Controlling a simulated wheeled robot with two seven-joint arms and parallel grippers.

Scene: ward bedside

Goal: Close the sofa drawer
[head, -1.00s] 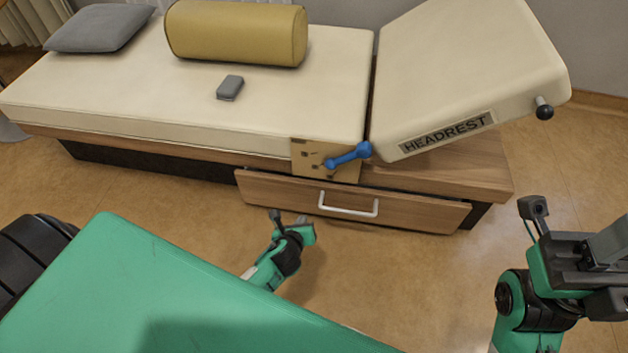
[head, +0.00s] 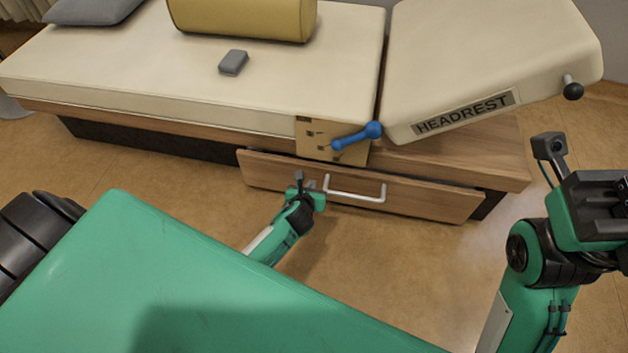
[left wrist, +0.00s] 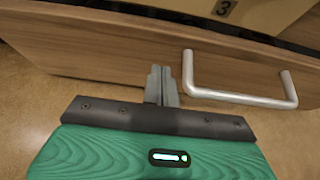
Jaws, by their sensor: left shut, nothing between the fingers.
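The sofa drawer (head: 420,200) has a wood-grain front with a white bar handle (head: 357,195) under the cream sofa (head: 200,85). A dark gap along its top edge shows that it stands slightly out from the sofa base. My left gripper (head: 318,188) is low at the drawer front, just left of the handle. In the left wrist view its fingers (left wrist: 161,85) are shut and empty, pointing at the drawer front (left wrist: 110,50) beside the handle (left wrist: 240,98); I cannot tell whether they touch it. My right gripper (head: 600,205) is at the right edge, its fingers not clear.
A blue lever (head: 355,138) sticks out above the drawer at a numbered panel (head: 312,140). The raised headrest (head: 480,60) is at the right. A yellow bolster (head: 245,15) and a grey box (head: 233,62) lie on the sofa. Open floor lies before the drawer.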

